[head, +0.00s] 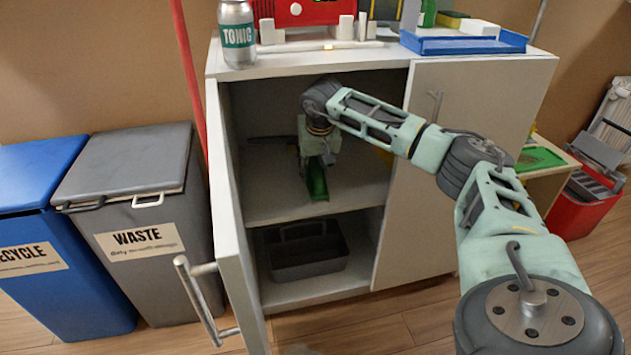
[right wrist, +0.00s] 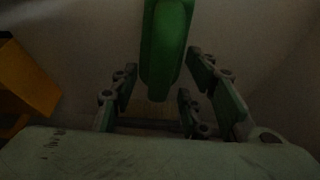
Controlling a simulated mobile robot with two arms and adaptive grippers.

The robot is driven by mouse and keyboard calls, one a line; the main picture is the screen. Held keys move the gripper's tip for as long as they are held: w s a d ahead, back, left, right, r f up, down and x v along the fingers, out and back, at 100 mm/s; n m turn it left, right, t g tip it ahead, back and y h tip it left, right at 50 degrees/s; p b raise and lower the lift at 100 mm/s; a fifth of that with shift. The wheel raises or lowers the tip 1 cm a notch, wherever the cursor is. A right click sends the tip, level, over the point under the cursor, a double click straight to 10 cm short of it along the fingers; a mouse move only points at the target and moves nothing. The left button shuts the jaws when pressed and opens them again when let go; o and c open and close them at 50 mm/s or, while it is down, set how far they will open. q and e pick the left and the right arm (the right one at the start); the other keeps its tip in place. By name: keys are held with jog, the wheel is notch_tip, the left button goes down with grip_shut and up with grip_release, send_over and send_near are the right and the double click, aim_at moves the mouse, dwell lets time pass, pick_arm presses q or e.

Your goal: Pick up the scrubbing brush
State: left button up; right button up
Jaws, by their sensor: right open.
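A long green object, which looks like the scrubbing brush (head: 317,180), is on the upper inside shelf of the open cabinet. Its far part is hidden behind my right gripper (head: 317,150), which reaches into the cabinet from above it. In the right wrist view the green brush (right wrist: 166,45) runs down from the top edge, with its lower end between the spread fingers of my right gripper (right wrist: 166,88). The fingers are open and stand apart from it on both sides. My left gripper is not in view.
The left cabinet door (head: 237,230) stands open; the right door (head: 470,130) is shut. A dark caddy (head: 307,262) sits on the lower shelf. A yellow-orange object (right wrist: 28,85) shows at the left of the wrist view. A can (head: 237,35) and blue tray (head: 465,45) stand on top.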

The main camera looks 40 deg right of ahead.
jog(key=shift+c, duration=0.2)
grip_shut()
jog(key=shift+r, duration=0.1)
dwell(0.4)
